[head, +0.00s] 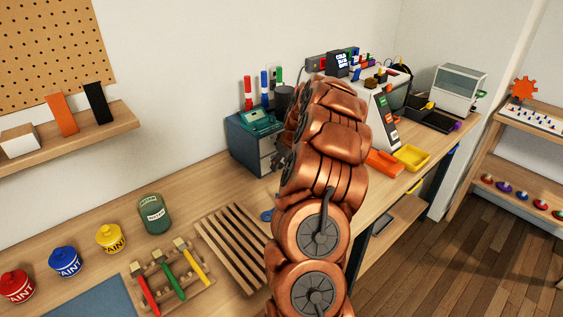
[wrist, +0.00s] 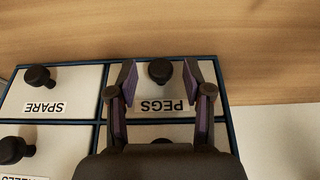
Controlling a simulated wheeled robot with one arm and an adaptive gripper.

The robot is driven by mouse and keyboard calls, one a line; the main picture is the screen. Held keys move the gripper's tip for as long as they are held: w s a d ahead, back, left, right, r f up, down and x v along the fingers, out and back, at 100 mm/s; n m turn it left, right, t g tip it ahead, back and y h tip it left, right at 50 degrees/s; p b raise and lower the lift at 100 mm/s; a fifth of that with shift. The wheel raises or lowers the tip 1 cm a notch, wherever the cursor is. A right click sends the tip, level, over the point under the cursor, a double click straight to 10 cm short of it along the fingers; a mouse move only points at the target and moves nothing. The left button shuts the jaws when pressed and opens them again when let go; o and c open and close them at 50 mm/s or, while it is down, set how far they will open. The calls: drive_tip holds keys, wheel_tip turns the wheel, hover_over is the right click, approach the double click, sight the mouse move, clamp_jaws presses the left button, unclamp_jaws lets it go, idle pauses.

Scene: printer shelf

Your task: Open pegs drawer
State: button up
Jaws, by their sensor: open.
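In the wrist view the pegs drawer (wrist: 146,85) has a pale front with a PEGS label (wrist: 165,106) that reads upside down. Its round black knob (wrist: 159,71) shows between the two fingertips of my gripper (wrist: 159,76). My gripper is open, with one finger on each side of the knob and a visible gap on both sides. The drawer front looks flush in its dark blue frame (wrist: 226,100).
A SPARE drawer (wrist: 68,82) with a black knob is beside the pegs drawer. A teal cabinet (head: 244,142) stands on the bench left of my arm. A slatted wooden rack (head: 232,240) and an orange bin (head: 384,163) are near the arm.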

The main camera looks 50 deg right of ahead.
clamp_jaws()
idle(0.4)
